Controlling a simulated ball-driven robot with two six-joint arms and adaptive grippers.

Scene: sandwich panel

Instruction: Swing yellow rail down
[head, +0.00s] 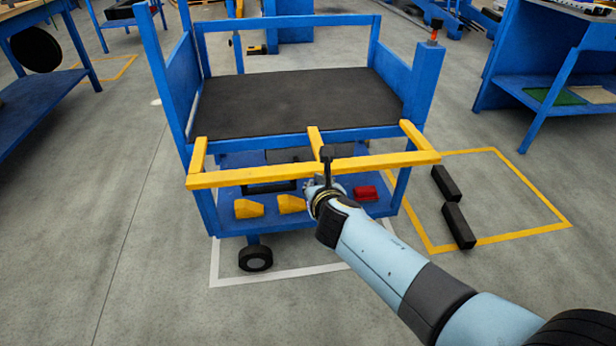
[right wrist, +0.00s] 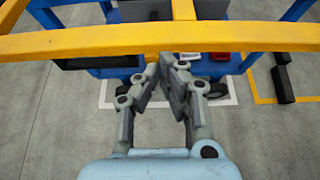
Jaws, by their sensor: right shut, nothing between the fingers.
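The yellow rail (head: 250,176) juts out from the front of the blue cart (head: 168,100), its long bar roughly level and joined to the cart by short yellow arms. My right gripper (head: 326,156) is at the middle of the bar, its dark fingers overlapping the bar in the head view. In the right wrist view the rail (right wrist: 80,45) crosses the picture just beyond the fingertips (right wrist: 167,60), which are together with nothing between them. I cannot tell whether the fingers touch the rail. My left gripper is not in view.
The cart's lower shelf holds yellow blocks (head: 249,209) and a red item (head: 365,193). Two black blocks (head: 446,183) lie on the floor at the right, in a yellow-marked area. Blue workbenches (head: 545,90) stand at both sides. Floor in front of the cart is clear.

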